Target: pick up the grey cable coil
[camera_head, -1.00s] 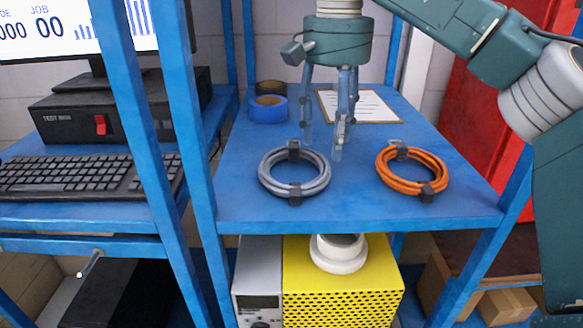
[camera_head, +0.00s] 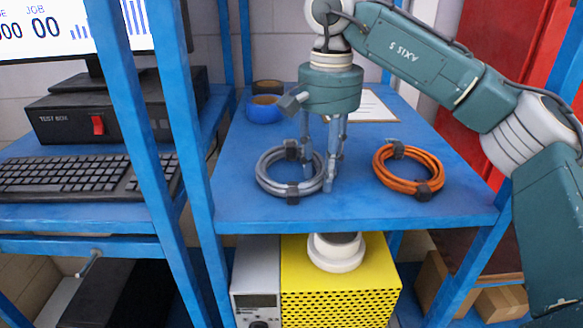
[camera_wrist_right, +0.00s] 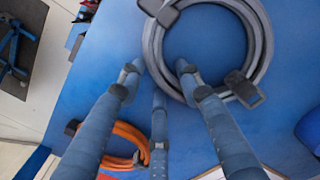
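The grey cable coil (camera_head: 264,180) lies flat on the blue shelf, bound by two black ties; it also shows in the right wrist view (camera_wrist_right: 263,45). My right gripper (camera_head: 320,180) points down at the coil's right side, fingers apart. In the right wrist view my right gripper (camera_wrist_right: 157,72) has one fingertip over the inside of the ring and two outside it, with the coil's strand between them. I see no grip on the coil; whether the fingers touch it or the shelf I cannot tell. My left gripper is not in view.
An orange cable coil (camera_head: 400,186) lies to the right on the same shelf (camera_head: 350,212). Blue tape (camera_head: 264,110), a dark roll (camera_head: 267,87) and a clipboard (camera_head: 372,106) are behind. A blue rack post (camera_head: 190,130) stands left. The shelf's front strip is clear.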

